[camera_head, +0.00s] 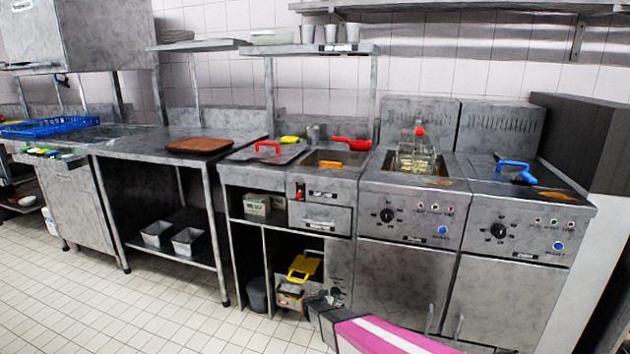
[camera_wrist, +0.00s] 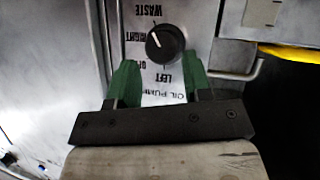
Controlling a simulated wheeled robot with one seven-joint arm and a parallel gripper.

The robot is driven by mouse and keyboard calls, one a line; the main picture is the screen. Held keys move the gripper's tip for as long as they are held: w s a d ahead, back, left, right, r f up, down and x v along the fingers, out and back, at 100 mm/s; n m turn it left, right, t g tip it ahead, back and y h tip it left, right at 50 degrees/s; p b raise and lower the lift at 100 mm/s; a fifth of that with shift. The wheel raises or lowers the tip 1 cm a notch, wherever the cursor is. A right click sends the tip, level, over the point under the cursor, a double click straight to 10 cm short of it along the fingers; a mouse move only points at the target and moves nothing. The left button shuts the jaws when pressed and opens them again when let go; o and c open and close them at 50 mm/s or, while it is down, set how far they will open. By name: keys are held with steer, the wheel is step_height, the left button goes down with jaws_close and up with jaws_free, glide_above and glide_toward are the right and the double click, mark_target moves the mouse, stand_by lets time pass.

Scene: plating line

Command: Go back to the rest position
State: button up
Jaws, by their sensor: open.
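My gripper (camera_wrist: 161,76) is open and empty in the wrist view, its two green fingers spread in front of a grey control panel (camera_wrist: 205,22). A black round knob (camera_wrist: 166,43) on that panel lies just beyond the fingertips, between their lines, and no finger touches it in the picture. In the head view my pink and white arm enters at the bottom, reaching toward the low cabinet panel (camera_head: 340,270); the fingers cannot be made out there.
A yellow-handled item (camera_head: 303,267) stands in the open cabinet beside the panel, near a dark bucket (camera_head: 257,294). Fryers (camera_head: 405,270) stand to the right, with a basket (camera_head: 415,160) on one. The tiled floor (camera_head: 150,310) at the left is clear.

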steer(key=s+d+r+g, duration=0.7)
steer(key=s+d+r, duration=0.6)
steer(key=s+r, duration=0.1)
steer(key=s+r+n+g+y, duration=0.1)
steer(key=s+r+g+y, duration=0.1)
steer(key=s+r, duration=0.3)
steer(key=s+r+n+g+y, duration=0.1)
steer(key=s+r+y, duration=0.3)
steer(key=s, duration=0.5)
steer(key=shift+a+r+n+g, duration=0.2)
steer(key=shift+r+n+g, duration=0.2)
steer(key=shift+n, duration=0.4)
steer(key=shift+s, duration=0.1)
